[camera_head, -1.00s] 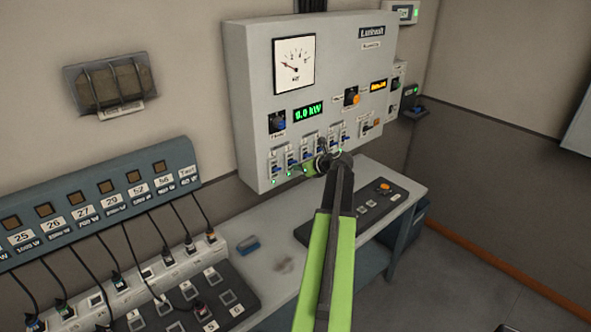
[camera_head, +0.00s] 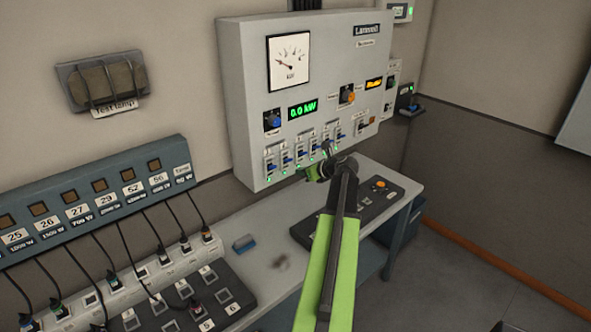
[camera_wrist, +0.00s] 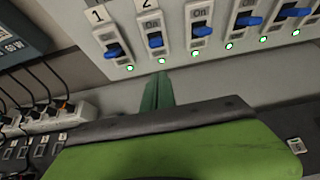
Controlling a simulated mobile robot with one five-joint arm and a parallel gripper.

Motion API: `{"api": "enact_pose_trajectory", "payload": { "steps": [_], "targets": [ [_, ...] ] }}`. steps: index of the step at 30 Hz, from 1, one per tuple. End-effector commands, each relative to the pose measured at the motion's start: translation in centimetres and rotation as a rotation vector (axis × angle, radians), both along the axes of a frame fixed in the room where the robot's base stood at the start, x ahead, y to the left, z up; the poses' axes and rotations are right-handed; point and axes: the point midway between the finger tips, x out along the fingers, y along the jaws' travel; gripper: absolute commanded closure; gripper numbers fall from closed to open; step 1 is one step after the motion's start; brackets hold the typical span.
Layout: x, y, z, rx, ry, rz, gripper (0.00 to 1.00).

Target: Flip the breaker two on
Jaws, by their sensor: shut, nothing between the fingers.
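Breaker two (camera_wrist: 155,40) has a blue lever on a white plate marked 2, second from the left in the row. In the wrist view a green light is lit under it, and its lever sits below a small label. In the head view breaker two (camera_head: 286,159) is on the lower part of the grey panel (camera_head: 245,100). My gripper (camera_wrist: 157,92) is shut and empty, with its green fingers below breaker two and apart from its lever. In the head view my gripper (camera_head: 313,172) is just under the breaker row.
Breaker one (camera_wrist: 117,52) is to the left and breaker three (camera_wrist: 201,30) to the right, both close, with green lights below. A bench (camera_head: 265,262) with a black control box (camera_head: 330,225) lies under the panel. Sockets with black cables (camera_head: 150,275) stand at left.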

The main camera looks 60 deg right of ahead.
Motion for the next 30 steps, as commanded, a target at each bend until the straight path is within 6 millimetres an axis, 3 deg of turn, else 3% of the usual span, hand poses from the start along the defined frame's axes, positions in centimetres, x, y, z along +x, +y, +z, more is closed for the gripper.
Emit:
{"api": "enact_pose_trajectory", "payload": {
  "steps": [1, 6, 12, 26, 28, 30],
  "targets": [
    [-0.8, 0.4, 1.7, 0.001, 0.0, -0.001, 1.0],
    [-3.0, 1.2, 4.3, 0.0, 0.0, 0.001, 1.0],
    [-4.1, 1.6, 5.0, 0.001, 0.0, 0.005, 1.0],
    [-3.8, 1.7, 4.7, 0.0, 0.001, 0.008, 1.0],
    [-2.8, 2.3, 4.6, 0.001, 0.001, 0.025, 1.0],
    [-0.1, 4.0, 4.3, 0.001, 0.001, 0.067, 1.0]
  ]
}}
